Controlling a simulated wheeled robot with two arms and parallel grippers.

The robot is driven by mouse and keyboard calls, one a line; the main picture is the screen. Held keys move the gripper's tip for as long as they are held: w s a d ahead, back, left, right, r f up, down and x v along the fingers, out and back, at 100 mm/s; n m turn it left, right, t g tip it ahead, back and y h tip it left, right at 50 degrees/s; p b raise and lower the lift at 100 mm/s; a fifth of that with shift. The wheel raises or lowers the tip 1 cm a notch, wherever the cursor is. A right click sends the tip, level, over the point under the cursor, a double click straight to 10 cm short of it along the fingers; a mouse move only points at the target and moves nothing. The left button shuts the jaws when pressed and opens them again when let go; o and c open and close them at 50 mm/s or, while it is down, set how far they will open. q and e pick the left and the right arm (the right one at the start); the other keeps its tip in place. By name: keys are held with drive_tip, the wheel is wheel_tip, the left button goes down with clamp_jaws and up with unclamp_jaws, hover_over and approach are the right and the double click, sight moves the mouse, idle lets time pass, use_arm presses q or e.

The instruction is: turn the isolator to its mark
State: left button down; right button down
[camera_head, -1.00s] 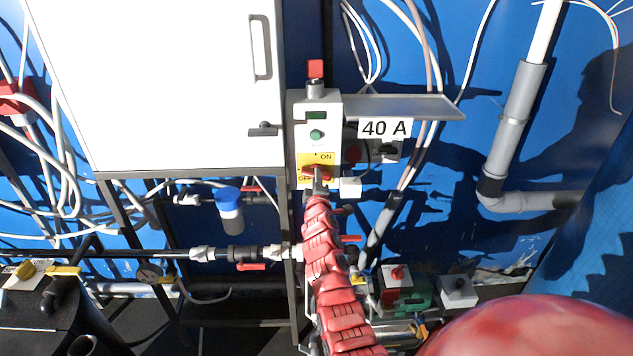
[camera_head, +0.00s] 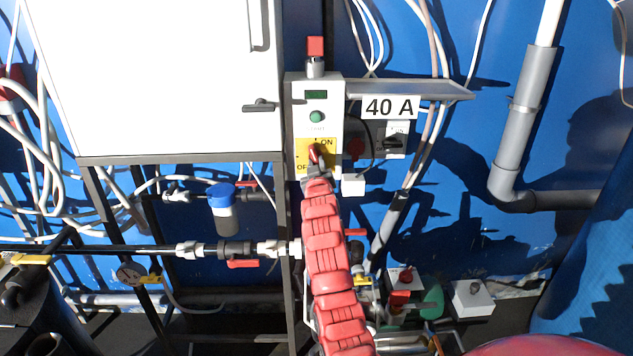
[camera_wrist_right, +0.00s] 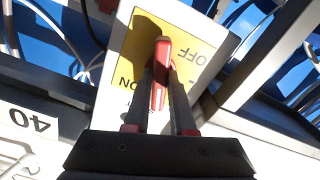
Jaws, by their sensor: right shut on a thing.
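The isolator has a red handle (camera_head: 314,153) on a yellow plate (camera_head: 301,151) marked ON at upper right and OFF at lower left. The plate is on the front of a pale control box (camera_head: 299,112). In the head view the handle stands close to upright, below a small dark mark by ON. My right gripper (camera_head: 317,166) reaches it from below. In the right wrist view the red handle (camera_wrist_right: 161,70) sits between the two dark fingers of my right gripper (camera_wrist_right: 160,85), which is shut on it. My left gripper is not in view.
A black rotary switch (camera_head: 395,143) is beneath the label. A white cabinet (camera_head: 165,75) stands left. A red-topped lamp (camera_head: 315,47) is above the box.

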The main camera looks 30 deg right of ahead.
drive_tip(key=shift+f+m+b, duration=0.1)
drive_tip(key=shift+m+b, duration=1.9)
drive_tip(key=shift+b, duration=0.75)
drive_tip(key=c, duration=0.8)
unclamp_jaws()
drive_tip(key=shift+o, duration=0.2)
drive_tip(key=b+v, duration=0.1)
drive_tip(key=v, duration=1.6)
drive_tip(key=shift+s+a, duration=0.15)
drive_tip(key=shift+a, duration=0.05)
